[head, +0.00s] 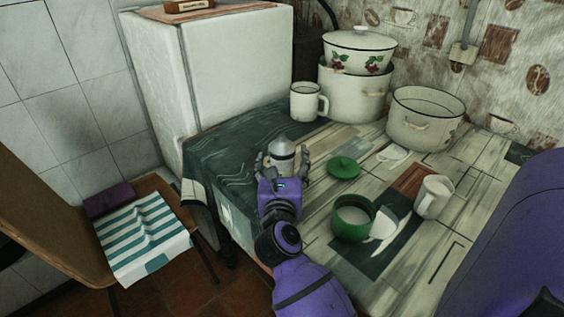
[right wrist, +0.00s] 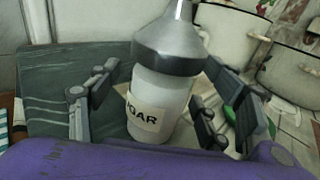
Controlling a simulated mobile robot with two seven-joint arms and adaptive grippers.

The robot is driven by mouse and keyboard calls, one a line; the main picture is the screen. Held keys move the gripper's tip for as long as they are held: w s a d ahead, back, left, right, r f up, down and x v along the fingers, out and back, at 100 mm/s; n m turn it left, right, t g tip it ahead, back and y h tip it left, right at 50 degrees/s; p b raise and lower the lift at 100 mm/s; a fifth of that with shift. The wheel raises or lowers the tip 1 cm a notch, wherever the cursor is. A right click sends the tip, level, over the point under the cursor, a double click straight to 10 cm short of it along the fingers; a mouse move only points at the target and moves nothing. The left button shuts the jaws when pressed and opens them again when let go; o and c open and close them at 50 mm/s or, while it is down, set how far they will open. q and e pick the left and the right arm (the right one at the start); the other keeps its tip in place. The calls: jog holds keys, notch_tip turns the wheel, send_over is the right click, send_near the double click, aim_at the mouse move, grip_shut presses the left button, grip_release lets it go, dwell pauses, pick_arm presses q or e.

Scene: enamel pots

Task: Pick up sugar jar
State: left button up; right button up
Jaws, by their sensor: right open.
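The sugar jar (head: 281,148) stands upright on the dark cloth at the near left part of the table. My purple wrist hides the jar's lower part in the head view. My left gripper is not in view.
A green pot (head: 353,218), green lid (head: 344,167) and white mug (head: 434,196) are right of the gripper. Another mug (head: 308,101), stacked enamel pots (head: 354,92) and a wide pot (head: 426,117) stand behind. A white fridge (head: 215,70) borders the table; a chair is left.

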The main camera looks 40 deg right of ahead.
jog(key=shift+c, duration=0.6)
jog(key=c, duration=1.5)
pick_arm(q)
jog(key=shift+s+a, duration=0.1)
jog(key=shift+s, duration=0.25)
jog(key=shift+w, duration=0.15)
